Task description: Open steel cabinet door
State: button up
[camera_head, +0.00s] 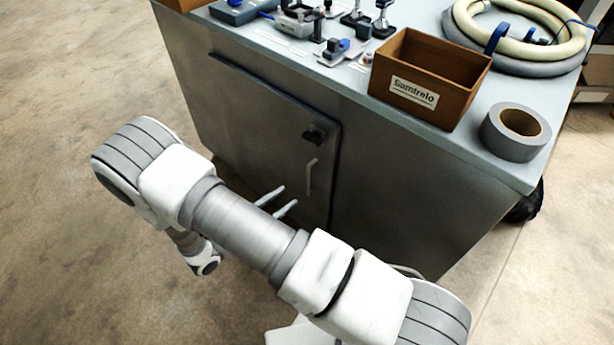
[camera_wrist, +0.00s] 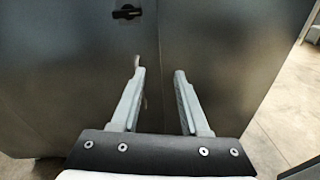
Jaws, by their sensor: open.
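The steel cabinet door (camera_head: 262,125) is a dark grey panel on the front of the cabinet (camera_head: 400,190); it appears closed. A black latch (camera_head: 314,133) sits near its upper right corner, with a slim vertical handle (camera_head: 310,178) below. The latch (camera_wrist: 127,13) also shows at the top of the wrist view. My gripper (camera_head: 289,196) is open and empty in front of the door's lower right part. In the wrist view, my gripper (camera_wrist: 159,72) has its left finger overlapping the handle (camera_wrist: 136,60), hiding part of it; the right finger lies over the panel right of the door seam. Contact cannot be told.
The cabinet top carries a brown box (camera_head: 430,80), a roll of grey tape (camera_head: 515,131), a coiled hose (camera_head: 520,35) and several small clamps and tools. A black wheel (camera_head: 526,204) shows at the right. The concrete floor (camera_head: 70,230) at left is clear.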

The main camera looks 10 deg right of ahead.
notch_tip(320, 180, down, 9)
jog(key=a+n+t+y+b, duration=0.1)
jog(key=a+n+t+y, duration=0.1)
jog(key=n+t, duration=0.25)
jog(key=b+x, duration=0.2)
jog(key=x, duration=1.5)
jog(key=shift+b, duration=0.35)
grip_shut()
